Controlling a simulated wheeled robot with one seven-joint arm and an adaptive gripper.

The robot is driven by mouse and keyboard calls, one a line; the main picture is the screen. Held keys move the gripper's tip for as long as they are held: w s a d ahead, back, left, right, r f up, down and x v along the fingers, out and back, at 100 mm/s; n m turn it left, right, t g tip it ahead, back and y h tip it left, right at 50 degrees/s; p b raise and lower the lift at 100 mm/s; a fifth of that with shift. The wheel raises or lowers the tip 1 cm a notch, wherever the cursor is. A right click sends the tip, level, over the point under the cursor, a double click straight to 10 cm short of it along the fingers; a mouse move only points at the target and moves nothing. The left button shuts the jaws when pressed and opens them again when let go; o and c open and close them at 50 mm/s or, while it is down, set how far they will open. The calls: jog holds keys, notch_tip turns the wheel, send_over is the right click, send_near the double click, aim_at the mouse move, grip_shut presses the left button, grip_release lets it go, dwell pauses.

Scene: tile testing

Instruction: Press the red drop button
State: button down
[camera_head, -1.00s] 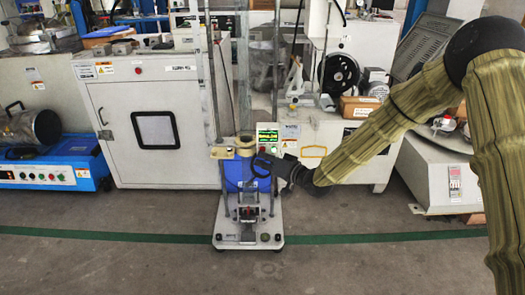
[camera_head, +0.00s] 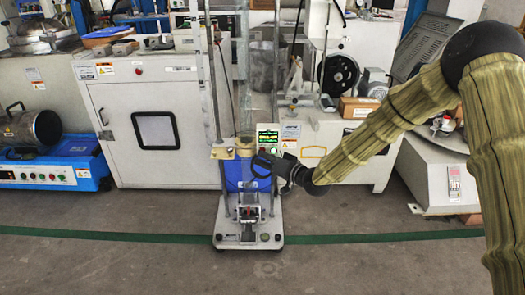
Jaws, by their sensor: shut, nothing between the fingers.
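A tall drop tester (camera_head: 224,200) with a clear vertical tube stands in the middle on a pale base plate. A small control panel with a lit green display (camera_head: 267,136) sits on its right side, at the middle of its height. The small buttons under the display are too small to tell apart, so I cannot pick out the red drop button for sure. My gripper (camera_head: 262,165) is shut and empty. It reaches in from the right and shows just below the panel, in front of the tester's blue part. I cannot tell whether it touches anything.
A white cabinet (camera_head: 110,110) with a dark window stands to the left. A blue-based machine (camera_head: 52,174) is at the far left. A white machine with a black reel (camera_head: 336,76) stands behind my arm. The grey floor in front, with a green line (camera_head: 120,236), is clear.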

jog(key=shift+w, duration=0.45)
dwell(0.8)
jog(key=shift+s+p, duration=0.2)
jog(key=shift+p, duration=0.15)
jog(key=shift+s+p, duration=0.3)
jog(key=shift+s, duration=0.4)
jog(key=s+p, duration=0.2)
jog(key=s, duration=0.3)
dwell(0.5)
dwell(0.4)
